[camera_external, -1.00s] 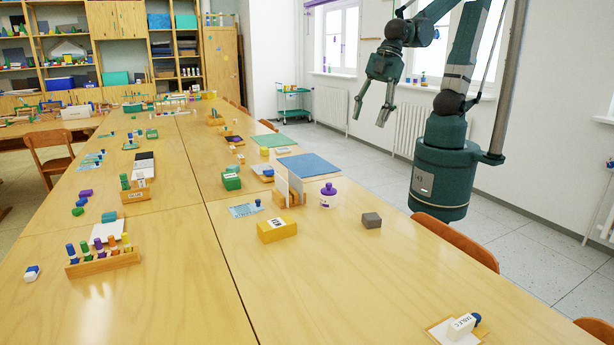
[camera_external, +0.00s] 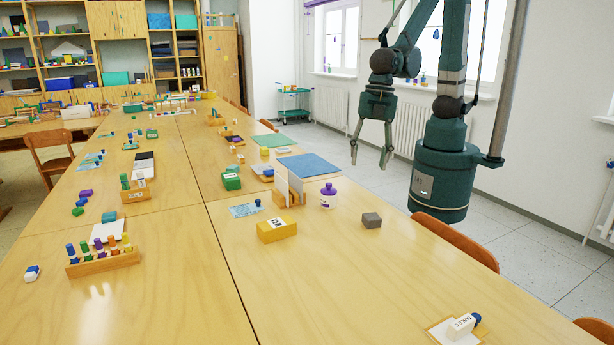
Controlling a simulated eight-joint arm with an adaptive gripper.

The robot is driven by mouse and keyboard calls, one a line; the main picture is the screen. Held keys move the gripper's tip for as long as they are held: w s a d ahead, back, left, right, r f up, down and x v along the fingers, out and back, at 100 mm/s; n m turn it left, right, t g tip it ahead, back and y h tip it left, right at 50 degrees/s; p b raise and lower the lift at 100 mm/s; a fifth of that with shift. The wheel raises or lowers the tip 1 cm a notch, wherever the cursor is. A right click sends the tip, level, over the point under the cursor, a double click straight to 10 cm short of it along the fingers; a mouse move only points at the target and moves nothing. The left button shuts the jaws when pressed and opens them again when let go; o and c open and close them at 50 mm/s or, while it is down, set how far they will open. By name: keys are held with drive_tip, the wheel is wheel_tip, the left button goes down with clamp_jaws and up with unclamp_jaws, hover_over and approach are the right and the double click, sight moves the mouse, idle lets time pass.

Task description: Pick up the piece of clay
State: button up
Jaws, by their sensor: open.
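A small grey block (camera_external: 371,220), which looks like the piece of clay, lies on the wooden table near its right edge. It is right of the white jar with the purple lid (camera_external: 328,196). My gripper (camera_external: 370,161) hangs open and empty, fingers pointing down, well above and behind the grey block in the picture. It touches nothing. All of the block's near side is in plain view.
A yellow box (camera_external: 277,229) and a wooden holder (camera_external: 290,190) stand left of the jar. A blue mat (camera_external: 309,165) lies behind. The table around the block is clear.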

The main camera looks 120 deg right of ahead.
sight(372, 217)
drive_tip(key=a+f+n, duration=0.1)
drive_tip(key=a+f, duration=0.1)
drive_tip(key=f, duration=0.1)
drive_tip(key=w+a+f+n+g, duration=0.1)
drive_tip(key=a+f, duration=0.1)
drive_tip(key=f, duration=0.1)
drive_tip(key=a+f+n, duration=0.1)
drive_tip(key=a+f, duration=0.1)
drive_tip(key=f, duration=0.1)
drive_tip(key=shift+w+f+g+b, duration=0.15)
drive_tip(key=shift+f+g+b, duration=0.15)
drive_tip(key=shift+f+b, duration=0.1)
drive_tip(key=shift+f, duration=1.3)
drive_tip(key=shift+d+f+b, duration=0.1)
drive_tip(key=shift+f+b, duration=0.9)
drive_tip(key=shift+f, duration=1.6)
drive_tip(key=c, duration=1)
drive_tip(key=shift+c, duration=0.2)
